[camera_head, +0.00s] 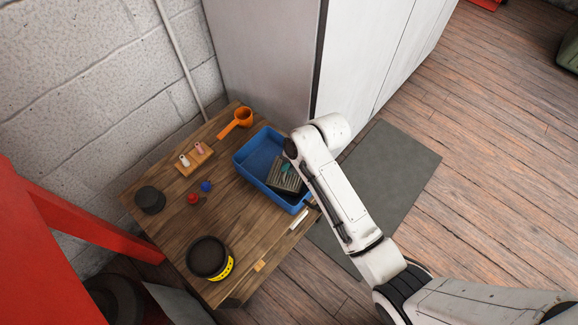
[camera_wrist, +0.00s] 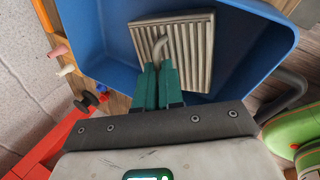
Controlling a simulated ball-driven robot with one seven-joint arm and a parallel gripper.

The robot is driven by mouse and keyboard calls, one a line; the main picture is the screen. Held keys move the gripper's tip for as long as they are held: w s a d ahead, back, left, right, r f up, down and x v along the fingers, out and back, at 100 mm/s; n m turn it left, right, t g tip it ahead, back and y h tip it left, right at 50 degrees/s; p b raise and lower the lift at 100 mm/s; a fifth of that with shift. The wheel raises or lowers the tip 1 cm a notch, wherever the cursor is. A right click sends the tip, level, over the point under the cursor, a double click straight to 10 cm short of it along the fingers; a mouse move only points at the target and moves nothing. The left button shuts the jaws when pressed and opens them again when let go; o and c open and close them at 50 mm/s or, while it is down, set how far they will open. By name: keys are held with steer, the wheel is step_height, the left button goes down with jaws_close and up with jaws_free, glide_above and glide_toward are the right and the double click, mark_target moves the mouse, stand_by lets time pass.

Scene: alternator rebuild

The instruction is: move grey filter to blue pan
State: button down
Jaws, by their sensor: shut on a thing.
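The grey filter (camera_head: 291,185) is a ribbed, square slab with a curved handle on top. It also shows in the wrist view (camera_wrist: 200,60), in front of the blue pan's inside. My gripper (camera_wrist: 158,70) has green fingers shut on the filter's handle. In the head view, my gripper (camera_head: 285,170) is over the right part of the blue pan (camera_head: 257,152). The filter lies within the pan's outline, near its right wall. I cannot tell whether it touches the pan's floor. The left part of the pan is empty. My arm comes in from the right.
On the wooden table (camera_head: 180,226) are an orange scoop (camera_head: 243,117), a block with two pegs (camera_head: 194,159), small red (camera_head: 192,198) and blue (camera_head: 206,186) knobs, a dark cylinder (camera_head: 150,200), and a black round container (camera_head: 206,256) with a yellow band. A tall white cabinet (camera_head: 263,50) stands behind.

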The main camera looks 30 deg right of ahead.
steer(key=shift+f, duration=0.3)
steer(key=shift+f, duration=0.1)
steer(key=c, duration=1.3)
jaws_free()
steer(key=shift+o, duration=0.2)
steer(key=p+v, duration=0.2)
steer(key=v, duration=1)
steer(key=s+d+f+m+g+h, duration=0.1)
steer(key=s+m, duration=1)
steer(key=m, duration=0.2)
steer(key=s+d+f+m+g+h, duration=0.1)
steer(key=s+d+f+m+h, duration=0.1)
steer(key=s+m, duration=1)
steer(key=shift+f+m+g, duration=0.3)
steer(key=shift+m, duration=0.6)
